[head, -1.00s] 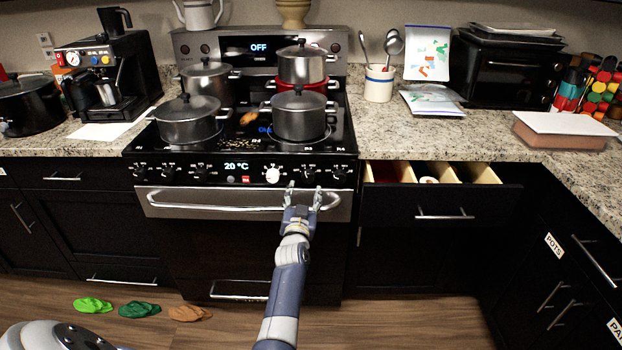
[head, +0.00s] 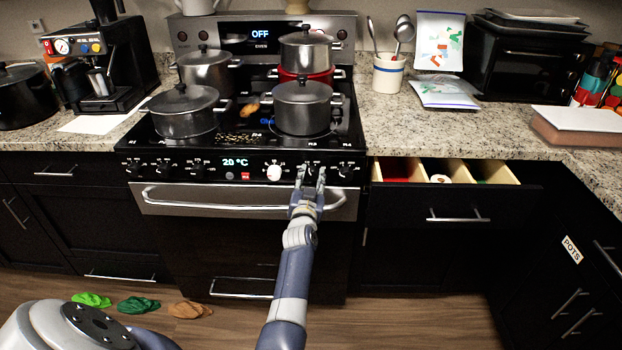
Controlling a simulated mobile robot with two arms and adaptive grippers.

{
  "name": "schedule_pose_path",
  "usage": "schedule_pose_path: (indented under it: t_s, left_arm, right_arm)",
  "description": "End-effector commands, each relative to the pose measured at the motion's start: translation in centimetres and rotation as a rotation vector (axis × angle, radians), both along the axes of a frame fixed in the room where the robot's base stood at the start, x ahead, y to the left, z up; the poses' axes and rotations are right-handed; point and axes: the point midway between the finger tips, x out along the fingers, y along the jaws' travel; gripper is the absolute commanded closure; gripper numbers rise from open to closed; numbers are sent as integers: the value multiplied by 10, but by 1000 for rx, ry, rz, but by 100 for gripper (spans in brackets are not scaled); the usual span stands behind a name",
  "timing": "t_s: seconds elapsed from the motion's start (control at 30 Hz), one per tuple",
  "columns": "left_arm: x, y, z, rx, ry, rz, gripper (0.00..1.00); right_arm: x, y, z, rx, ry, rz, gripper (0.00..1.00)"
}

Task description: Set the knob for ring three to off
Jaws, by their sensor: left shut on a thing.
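The stove (head: 250,195) has a front panel with several black knobs and one white knob (head: 273,173). My left gripper (head: 311,177) is at the panel, its fingers shut around the black knob (head: 311,168) just right of the white one. The fingers partly cover this knob, and its pointer is too small to read. Another black knob (head: 346,171) is free at the panel's right end. Small labels sit above the knobs, too small to read surely. My right gripper is not in view.
Several pots stand on the cooktop, one (head: 302,108) just behind the held knob. The oven handle (head: 240,205) runs below the panel. An open drawer (head: 455,190) juts out to the right. The floor in front is mostly clear, with slippers (head: 138,305) at left.

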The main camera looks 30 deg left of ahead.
Motion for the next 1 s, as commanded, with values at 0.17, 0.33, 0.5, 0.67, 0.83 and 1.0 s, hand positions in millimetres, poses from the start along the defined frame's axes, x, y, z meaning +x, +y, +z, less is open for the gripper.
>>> schedule_pose_path:
  t_s: [0.17,0.33,0.5,0.67,0.83,1.0]
  left_arm:
    - [0,1,-1,-8,-3,0,91]
    - [0,1,-1,-49,-28,0,91]
    - [0,1,-1,-137,-82,0,91]
    - [0,0,-2,-250,-150,-1,91]
    - [0,1,-2,-376,-228,-1,91]
    - [0,1,-3,-490,-298,-1,91]
  right_arm:
    - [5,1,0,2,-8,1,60]
    - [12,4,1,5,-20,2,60]
    - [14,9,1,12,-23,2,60]
    - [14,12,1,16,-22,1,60]
    - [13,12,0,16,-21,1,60]
    - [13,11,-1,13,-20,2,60]
